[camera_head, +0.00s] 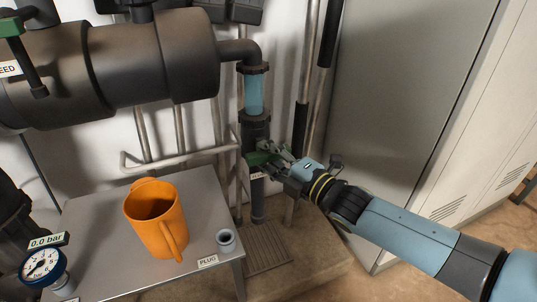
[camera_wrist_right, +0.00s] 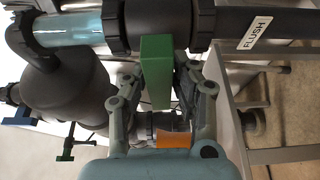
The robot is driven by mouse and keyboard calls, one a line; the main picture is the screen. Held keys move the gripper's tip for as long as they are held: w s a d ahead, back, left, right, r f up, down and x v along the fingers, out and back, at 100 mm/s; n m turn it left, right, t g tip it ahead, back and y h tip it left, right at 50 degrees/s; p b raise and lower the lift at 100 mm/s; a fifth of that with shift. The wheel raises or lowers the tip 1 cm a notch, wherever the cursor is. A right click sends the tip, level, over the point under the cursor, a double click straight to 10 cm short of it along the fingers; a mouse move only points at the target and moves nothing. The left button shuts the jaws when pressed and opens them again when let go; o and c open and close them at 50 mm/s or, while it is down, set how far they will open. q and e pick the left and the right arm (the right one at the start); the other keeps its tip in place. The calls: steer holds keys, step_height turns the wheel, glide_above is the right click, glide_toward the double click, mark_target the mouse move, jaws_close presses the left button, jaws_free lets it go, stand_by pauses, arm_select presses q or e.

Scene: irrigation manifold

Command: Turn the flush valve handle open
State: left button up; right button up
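The flush valve is on the vertical pipe below a clear blue section. Its green handle (camera_head: 262,158) shows partly behind my right gripper (camera_head: 275,155) in the head view. In the right wrist view the green handle (camera_wrist_right: 157,72) lies between the two fingers of my right gripper (camera_wrist_right: 163,95). The fingers are apart, one on each side, with a visible gap at least on the right side. A FLUSH label (camera_wrist_right: 257,33) is on the dark pipe beside the valve. My left gripper is not in view.
A grey table (camera_head: 95,215) holds an orange jug (camera_head: 157,222), a small cup-like part (camera_head: 226,240) by a PLUG label, and a gauge (camera_head: 42,266) reading 0.0 bar. A big dark tank (camera_head: 150,60) is above. A grey cabinet (camera_head: 400,90) stands right. A floor grate (camera_head: 268,248) lies below.

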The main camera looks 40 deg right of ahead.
jaws_close()
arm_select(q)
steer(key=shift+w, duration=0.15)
arm_select(e)
steer(key=shift+f+m, duration=0.1)
steer(key=shift+m, duration=0.2)
steer(key=m+t+b, duration=0.2)
steer(key=m, duration=0.2)
steer(key=shift+m, duration=0.3)
steer(key=m+t+h, duration=0.1)
steer(key=m, duration=0.3)
steer(key=shift+h+b, duration=0.4)
steer(key=m+h, duration=0.1)
steer(key=m, duration=0.2)
steer(key=m+t+h, duration=0.1)
steer(key=m, duration=0.2)
steer(key=shift+h+b, duration=0.3)
steer(key=shift+b, duration=0.1)
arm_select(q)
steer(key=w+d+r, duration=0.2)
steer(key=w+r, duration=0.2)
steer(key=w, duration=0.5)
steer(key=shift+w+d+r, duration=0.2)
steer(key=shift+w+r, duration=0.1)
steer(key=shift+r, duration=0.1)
arm_select(e)
steer(key=shift+m+h, duration=0.85)
steer(key=shift+m, duration=0.95)
steer(key=shift+m+h, duration=0.85)
steer(key=shift+m, duration=0.95)
